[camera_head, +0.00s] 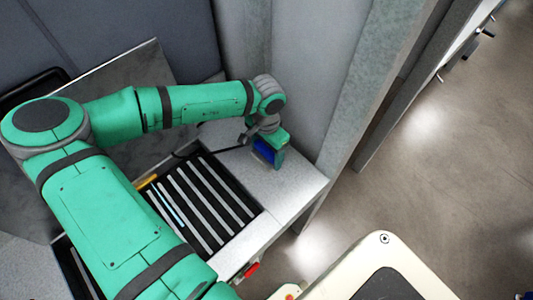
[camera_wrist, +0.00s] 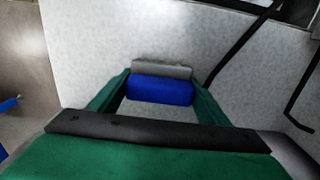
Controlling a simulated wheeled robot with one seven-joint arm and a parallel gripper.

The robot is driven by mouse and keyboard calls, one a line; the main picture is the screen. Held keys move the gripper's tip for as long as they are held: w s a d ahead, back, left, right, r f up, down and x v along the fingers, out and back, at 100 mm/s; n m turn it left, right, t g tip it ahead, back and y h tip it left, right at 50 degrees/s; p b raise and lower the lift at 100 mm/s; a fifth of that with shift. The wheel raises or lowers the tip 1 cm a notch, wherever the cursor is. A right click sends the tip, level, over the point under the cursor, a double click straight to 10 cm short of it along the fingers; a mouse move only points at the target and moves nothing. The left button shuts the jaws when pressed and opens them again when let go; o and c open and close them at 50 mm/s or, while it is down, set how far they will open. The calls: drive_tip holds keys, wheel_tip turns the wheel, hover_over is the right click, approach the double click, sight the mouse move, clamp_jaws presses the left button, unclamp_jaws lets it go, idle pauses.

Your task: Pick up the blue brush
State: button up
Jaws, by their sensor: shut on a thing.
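The blue brush (camera_wrist: 160,90) shows in the wrist view between the two green fingers of my gripper (camera_wrist: 158,92). A grey strip lies along its far side. My gripper is shut on the brush, with one finger at each end of it. In the head view the brush (camera_head: 264,151) is a small blue patch inside my gripper (camera_head: 268,153), over the right part of the light grey worktop. Part of it is hidden by the green finger. I cannot tell whether the brush touches the worktop.
A black slotted tray (camera_head: 256,207) with several light bars lies left of my gripper on the worktop (camera_head: 302,176). A grey wall panel (camera_head: 318,80) stands close behind. A dark cable (camera_wrist: 243,45) runs near the right finger. Open floor (camera_head: 450,180) lies to the right.

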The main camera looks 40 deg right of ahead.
drive_tip(key=shift+r, duration=0.15)
drive_tip(key=shift+r, duration=0.6)
drive_tip(key=s+a+r, duration=0.3)
drive_tip(key=s+r, duration=0.8)
drive_tip(key=s, duration=0.2)
drive_tip(key=shift+s+a+r, duration=0.15)
drive_tip(key=shift+s+r, duration=0.15)
drive_tip(key=shift+s, duration=0.05)
